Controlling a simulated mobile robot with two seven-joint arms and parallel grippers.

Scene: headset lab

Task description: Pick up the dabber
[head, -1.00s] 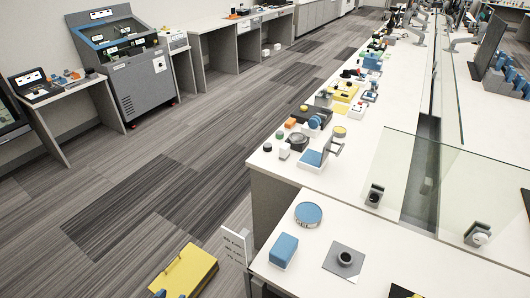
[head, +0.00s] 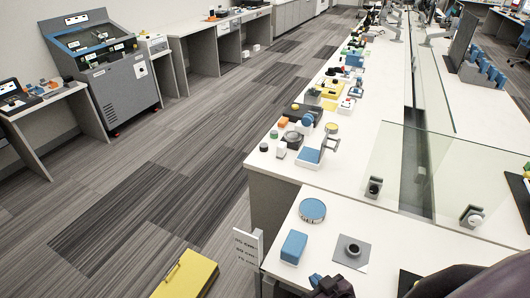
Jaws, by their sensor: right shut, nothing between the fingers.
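I cannot tell for sure which object is the dabber. On the near white bench, a dark round piece with a hole (head: 353,249) sits on a grey square plate (head: 336,262). A blue block (head: 294,246) lies to its left, and a round blue-topped tin (head: 312,210) stands behind them. My right gripper (head: 330,287) shows at the bottom edge, dark with a bit of blue, in front of the blue block and the grey plate. It is shut and empty, apart from these things. My left gripper is not in view.
A clear glass panel (head: 440,180) stands on the right, with small grey holders (head: 373,188) by it. A long bench beyond carries many small items. A yellow case (head: 187,276) is at lower left, beside a white sign (head: 248,250). The carpeted floor (head: 150,190) is open.

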